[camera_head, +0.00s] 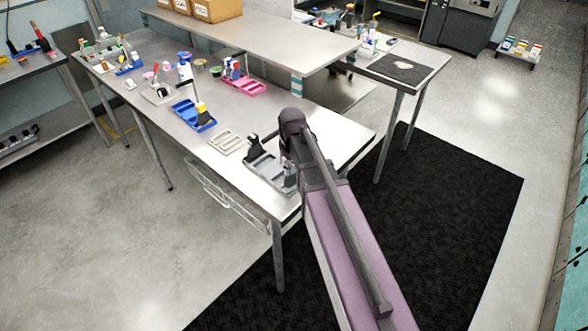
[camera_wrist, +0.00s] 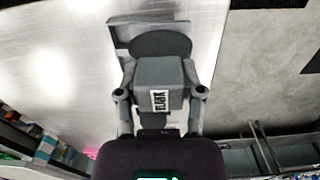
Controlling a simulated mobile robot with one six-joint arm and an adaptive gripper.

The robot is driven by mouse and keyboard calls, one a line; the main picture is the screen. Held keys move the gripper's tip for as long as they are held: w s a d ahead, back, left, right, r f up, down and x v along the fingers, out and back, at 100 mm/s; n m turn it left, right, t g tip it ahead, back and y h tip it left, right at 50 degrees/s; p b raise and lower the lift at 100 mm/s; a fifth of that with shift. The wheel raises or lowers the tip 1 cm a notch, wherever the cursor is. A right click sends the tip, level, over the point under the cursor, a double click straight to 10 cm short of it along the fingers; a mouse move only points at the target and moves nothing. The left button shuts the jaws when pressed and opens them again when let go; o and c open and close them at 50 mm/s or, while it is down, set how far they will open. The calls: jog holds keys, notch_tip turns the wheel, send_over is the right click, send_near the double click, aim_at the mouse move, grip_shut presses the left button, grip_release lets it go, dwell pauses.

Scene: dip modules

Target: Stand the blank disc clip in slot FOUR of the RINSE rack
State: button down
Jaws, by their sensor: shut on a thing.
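The blank disc clip (camera_wrist: 175,75) is a grey block with a white label, seen in the wrist view; the label appears to read BLANK. A dark round disc (camera_wrist: 160,44) shows just beyond the block. My gripper (camera_wrist: 161,93) is shut on the clip, one finger on each side. In the head view my gripper (camera_head: 290,172) is over the near end of the table, by a grey tray (camera_head: 262,174), partly hidden by my arm. No rack name or slot number is readable, so I cannot tell which holder is the RINSE rack.
A black upright piece (camera_head: 252,143) stands at the grey tray's far left. A beige slotted rack (camera_head: 226,142), a blue tray (camera_head: 187,113) and a pink tray (camera_head: 252,88) lie farther along the table (camera_head: 150,53). A raised shelf (camera_head: 270,40) runs along the back. A wire basket (camera_head: 228,198) hangs below the front edge.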

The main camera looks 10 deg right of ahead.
jog(key=shift+w+d+f, duration=0.1)
jog(key=shift+w+d, duration=0.15)
jog(key=shift+w, duration=0.25)
jog(key=shift+w+d, duration=0.25)
jog(key=shift+w, duration=0.25)
jog(key=shift+w+d+f+b, duration=0.15)
jog(key=shift+w+f+b, duration=0.15)
jog(key=shift+f+b, duration=0.65)
jog(key=shift+w+d+f+b, duration=0.1)
jog(key=shift+w+f+b, duration=0.15)
jog(key=shift+f+b, duration=0.65)
jog(key=shift+f, duration=0.1)
jog(key=shift+c, duration=1.1)
grip_release()
jog(key=shift+r, duration=0.2)
